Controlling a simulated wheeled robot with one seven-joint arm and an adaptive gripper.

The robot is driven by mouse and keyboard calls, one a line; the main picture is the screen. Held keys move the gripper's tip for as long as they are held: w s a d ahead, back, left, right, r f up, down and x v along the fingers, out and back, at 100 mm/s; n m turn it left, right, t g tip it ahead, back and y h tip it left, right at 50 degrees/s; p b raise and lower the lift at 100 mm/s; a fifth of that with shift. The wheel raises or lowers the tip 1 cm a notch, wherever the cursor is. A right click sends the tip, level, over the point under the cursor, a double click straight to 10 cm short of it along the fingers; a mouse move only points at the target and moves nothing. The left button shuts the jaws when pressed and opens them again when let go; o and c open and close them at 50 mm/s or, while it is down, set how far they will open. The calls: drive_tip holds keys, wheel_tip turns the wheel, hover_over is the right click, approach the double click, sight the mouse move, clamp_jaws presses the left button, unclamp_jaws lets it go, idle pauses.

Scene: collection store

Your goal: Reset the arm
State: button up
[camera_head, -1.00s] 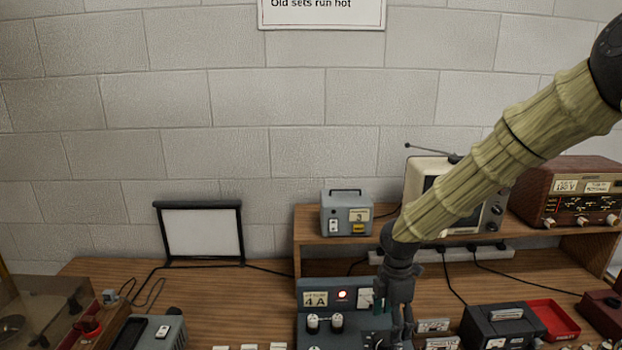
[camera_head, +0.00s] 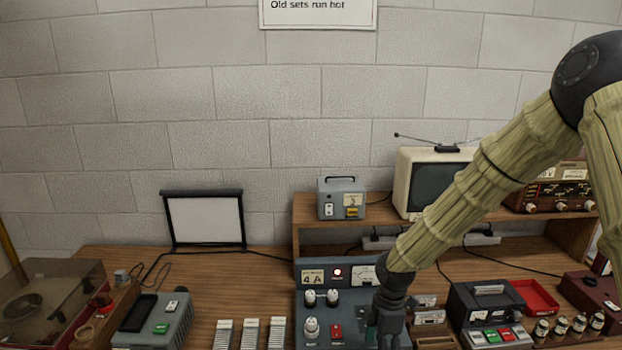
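My arm comes in from the right under a tan fabric sleeve, bent at a dark elbow joint. My gripper (camera_head: 385,325) points down at the right side of a grey-blue bench unit (camera_head: 350,300) marked 4 A, with knobs, a lit red lamp and a meter. The gripper covers part of the unit's right side. Its fingertips are dark and small against the unit, so I cannot tell whether they are open, or whether they touch it.
A shelf holds a small grey box (camera_head: 341,199), a cream television (camera_head: 420,183) and a brown radio (camera_head: 560,190). A white panel (camera_head: 205,220) stands at left. A grey device (camera_head: 155,322), a black device (camera_head: 485,300), a red tray (camera_head: 537,297) and small jars (camera_head: 562,325) lie around the desk.

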drive_tip(key=s+a+f+m+y+b, duration=0.1)
drive_tip(key=s+a+f+m+b, duration=0.15)
drive_tip(key=s+f+m, duration=0.7)
drive_tip(key=s+d+f+m+h+b, duration=0.1)
drive_tip(key=s+d+f+m, duration=0.3)
drive_tip(key=s+f, duration=0.7)
drive_tip(key=s+d+f+m+t+b, duration=0.1)
drive_tip(key=s+d+f+m+b, duration=0.3)
drive_tip(key=s+f, duration=0.8)
drive_tip(key=shift+s+d+m+h, duration=0.2)
drive_tip(key=shift+s+m+h, duration=0.2)
drive_tip(key=shift+s+m, duration=0.6)
